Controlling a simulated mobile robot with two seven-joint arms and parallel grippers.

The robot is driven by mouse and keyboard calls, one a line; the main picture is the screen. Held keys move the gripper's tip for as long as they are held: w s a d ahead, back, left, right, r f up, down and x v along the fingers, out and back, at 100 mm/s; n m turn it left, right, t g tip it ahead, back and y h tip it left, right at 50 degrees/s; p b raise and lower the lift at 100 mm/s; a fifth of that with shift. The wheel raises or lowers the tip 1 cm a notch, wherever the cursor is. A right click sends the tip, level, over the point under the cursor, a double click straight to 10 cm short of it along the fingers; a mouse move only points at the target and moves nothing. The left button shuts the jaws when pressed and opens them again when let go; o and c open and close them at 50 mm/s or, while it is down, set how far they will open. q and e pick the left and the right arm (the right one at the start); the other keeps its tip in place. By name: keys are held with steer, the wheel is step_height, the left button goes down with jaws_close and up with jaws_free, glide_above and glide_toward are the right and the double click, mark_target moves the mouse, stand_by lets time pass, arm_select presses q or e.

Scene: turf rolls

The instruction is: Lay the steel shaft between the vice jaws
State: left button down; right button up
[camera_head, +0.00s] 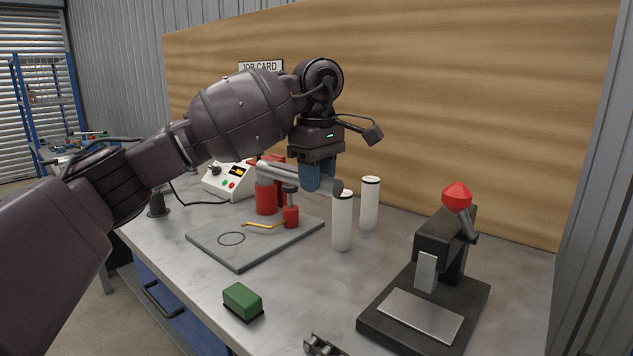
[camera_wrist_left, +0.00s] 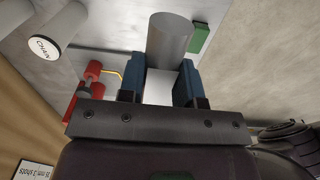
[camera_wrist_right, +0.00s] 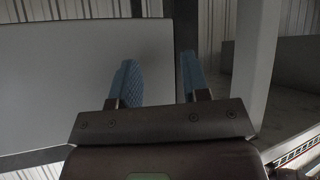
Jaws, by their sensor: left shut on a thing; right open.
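The steel shaft (camera_head: 285,175) is a grey cylinder held roughly level above the bench in the head view. My left gripper (camera_head: 318,180) points down with its blue fingers shut on the shaft. In the left wrist view the shaft (camera_wrist_left: 170,36) sits between the fingers, one end jutting beyond them. Below and behind the shaft, a red clamp-like fixture (camera_head: 266,198) stands on a grey plate (camera_head: 240,252); I cannot tell whether its parts are the vice jaws, as the shaft and arm partly cover it. My right gripper (camera_wrist_right: 160,82) is open and empty, away from the bench.
Two white cylinders (camera_head: 342,222) (camera_head: 370,203) stand close to the shaft's right end. A black press with a red knob (camera_head: 456,195) stands at right. A green block (camera_head: 243,300) lies in front, and a control box (camera_head: 228,182) stands at the back left.

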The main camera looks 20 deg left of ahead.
arm_select(q)
steer(key=shift+s+r+p, duration=0.1)
steer(key=shift+r+p, duration=0.65)
steer(key=shift+r, duration=2.25)
